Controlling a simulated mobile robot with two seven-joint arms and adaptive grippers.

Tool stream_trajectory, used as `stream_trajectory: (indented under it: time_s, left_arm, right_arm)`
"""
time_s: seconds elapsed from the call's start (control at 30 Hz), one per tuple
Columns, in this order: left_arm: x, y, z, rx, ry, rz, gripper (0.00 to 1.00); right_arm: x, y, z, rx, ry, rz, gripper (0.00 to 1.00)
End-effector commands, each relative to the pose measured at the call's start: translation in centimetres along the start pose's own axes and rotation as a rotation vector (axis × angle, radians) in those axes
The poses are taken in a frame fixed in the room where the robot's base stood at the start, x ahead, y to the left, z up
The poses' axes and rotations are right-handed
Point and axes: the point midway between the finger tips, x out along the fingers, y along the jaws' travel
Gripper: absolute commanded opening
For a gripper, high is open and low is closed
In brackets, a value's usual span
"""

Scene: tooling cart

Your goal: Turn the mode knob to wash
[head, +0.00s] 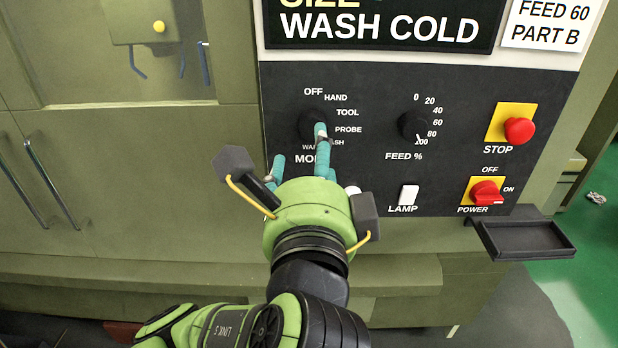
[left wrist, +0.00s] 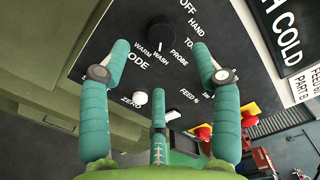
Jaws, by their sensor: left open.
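The black mode knob (head: 312,124) is on the dark control panel, partly covered by a finger in the head view. It also shows in the left wrist view (left wrist: 160,33), beyond the fingers. Labels OFF, HAND, TOOL, PROBE, WASH and WARM surround it. My left gripper (head: 299,142) has teal fingers and is open in front of the panel, below and over the knob. In the left wrist view two fingertips stand apart on either side of the knob, with a gap to it; contact cannot be told.
The feed knob (head: 412,125) is to the right. A white zero button (left wrist: 140,97) lies below the mode knob. A small black tray (head: 525,238) juts out lower right.

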Motion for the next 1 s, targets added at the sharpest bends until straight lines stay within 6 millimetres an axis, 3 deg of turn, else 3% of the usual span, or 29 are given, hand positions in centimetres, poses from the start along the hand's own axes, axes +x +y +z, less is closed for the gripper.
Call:
stream_trajectory:
  time_s: [0.1, 0.3, 0.73, 0.87, 0.97, 1.0]
  left_arm:
    - [-2.2, 0.1, -0.2, -0.006, 0.009, 0.001, 0.63]
    - [-4.0, 0.1, 0.0, -0.003, 0.004, 0.001, 0.63]
    - [-4.0, 0.4, 0.1, -0.012, 0.002, 0.014, 0.63]
    - [-2.6, 3.6, 0.0, -0.111, 0.025, 0.119, 0.63]
    - [-1.2, 8.7, -0.1, -0.272, 0.040, 0.277, 0.63]
    - [-0.8, 11.3, -0.1, -0.352, 0.040, 0.353, 0.63]
  right_arm:
    - [0.0, 0.0, 0.0, 0.000, 0.000, 0.000, 0.00]
    - [0.0, 0.0, 0.0, 0.000, 0.000, 0.000, 0.00]
    - [0.0, 0.0, 0.0, 0.000, 0.000, 0.000, 0.00]
    - [0.0, 0.0, 0.0, 0.000, 0.000, 0.000, 0.00]
    - [0.0, 0.0, 0.0, 0.000, 0.000, 0.000, 0.00]
    - [0.0, 0.0, 0.0, 0.000, 0.000, 0.000, 0.00]
